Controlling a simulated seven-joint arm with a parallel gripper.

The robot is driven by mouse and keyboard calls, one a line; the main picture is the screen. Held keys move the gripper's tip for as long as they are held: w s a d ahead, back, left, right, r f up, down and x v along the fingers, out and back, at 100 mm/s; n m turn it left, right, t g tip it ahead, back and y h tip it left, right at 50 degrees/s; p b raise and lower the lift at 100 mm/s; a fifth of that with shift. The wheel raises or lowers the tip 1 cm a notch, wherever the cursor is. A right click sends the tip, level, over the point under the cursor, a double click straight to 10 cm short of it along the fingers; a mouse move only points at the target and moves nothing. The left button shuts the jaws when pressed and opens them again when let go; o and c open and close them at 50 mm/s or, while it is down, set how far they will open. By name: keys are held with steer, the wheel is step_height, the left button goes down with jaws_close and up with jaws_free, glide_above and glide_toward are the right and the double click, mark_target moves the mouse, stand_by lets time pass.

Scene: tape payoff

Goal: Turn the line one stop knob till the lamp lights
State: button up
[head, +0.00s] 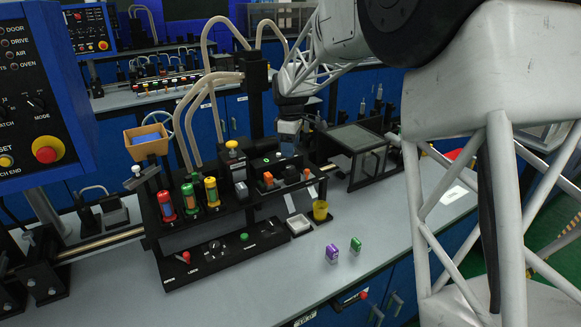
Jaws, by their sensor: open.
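A black front panel (225,252) at the bottom of the bench fixture carries several small dark knobs with white markings. It also carries a small red round part (186,256) at the left and a green one (244,237) toward the right. The labels are too small to read, so I cannot tell which is the line one stop knob or its lamp, nor whether a lamp is lit. My gripper (288,142) points down over the back right of the fixture, behind and above the panel, apart from its knobs. It is open and small in view, with no held object visible.
A blue control box (40,110) with a red button stands left. The front bench is mostly clear.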

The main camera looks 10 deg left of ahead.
mark_target(290, 167)
stand_by(0.4)
steer(key=shift+f, duration=3.9)
steer(key=c, duration=0.9)
